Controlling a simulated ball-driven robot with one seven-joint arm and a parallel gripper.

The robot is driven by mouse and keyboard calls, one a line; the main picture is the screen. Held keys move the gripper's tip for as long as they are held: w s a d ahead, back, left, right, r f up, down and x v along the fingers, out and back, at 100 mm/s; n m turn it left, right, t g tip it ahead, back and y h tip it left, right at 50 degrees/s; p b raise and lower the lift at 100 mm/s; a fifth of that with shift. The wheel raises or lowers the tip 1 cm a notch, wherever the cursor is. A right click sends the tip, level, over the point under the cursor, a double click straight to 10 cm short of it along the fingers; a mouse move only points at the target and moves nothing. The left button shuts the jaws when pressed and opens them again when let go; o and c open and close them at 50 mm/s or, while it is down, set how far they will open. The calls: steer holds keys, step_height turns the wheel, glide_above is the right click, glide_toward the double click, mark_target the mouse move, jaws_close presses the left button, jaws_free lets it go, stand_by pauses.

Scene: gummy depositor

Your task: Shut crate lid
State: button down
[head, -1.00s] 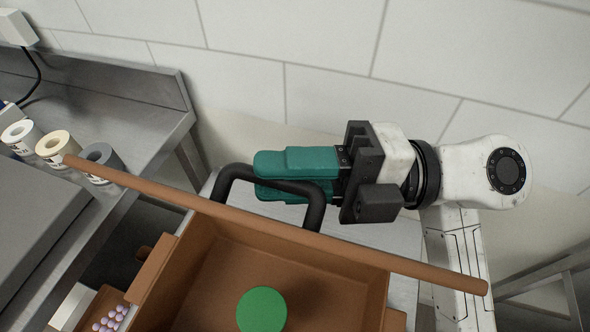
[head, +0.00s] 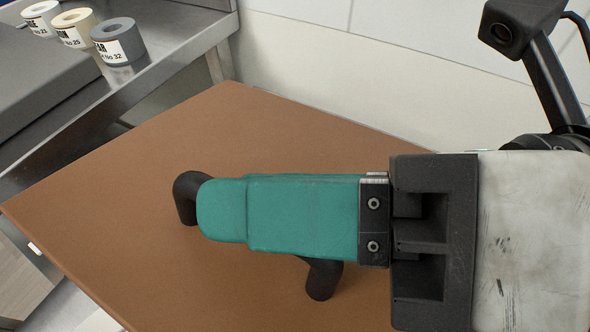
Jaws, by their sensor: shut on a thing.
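The brown crate lid (head: 120,215) lies broad and flat across the middle of the head view, its top face toward me. It hides the inside of the crate. A black bar handle (head: 322,279) is fixed on the lid. My gripper (head: 222,210) has teal fingers and comes in from the right. It is shut on the handle, which shows on both sides of the fingers. Whether the lid's edges touch the crate rim cannot be told, as the crate walls are out of sight.
A steel bench (head: 190,40) stands at the upper left with a grey block (head: 45,90) on it. White, cream and grey labelled rolls (head: 118,40) stand near its edge. A tiled wall (head: 300,60) runs behind the lid.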

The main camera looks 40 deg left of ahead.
mark_target(266, 259)
steer(key=shift+n+t, duration=0.6)
steer(key=shift+n, duration=0.3)
steer(key=shift+s+d+f+b, duration=0.1)
steer(key=shift+s+f+b, duration=0.15)
steer(key=shift+f+b, duration=0.45)
steer(key=shift+s+d+f+b, duration=0.1)
steer(key=shift+s+f+b, duration=0.15)
steer(key=shift+f+b, duration=0.4)
steer(key=shift+s+f+b, duration=0.25)
steer(key=shift+f+b, duration=0.4)
steer(key=shift+f, duration=0.2)
steer(key=c, duration=1.1)
jaws_free()
steer(key=p+v, duration=0.1)
steer(key=v, duration=0.9)
steer(key=shift+w+d+r, duration=0.15)
steer(key=shift+d+r, duration=0.05)
steer(key=shift+d, duration=0.1)
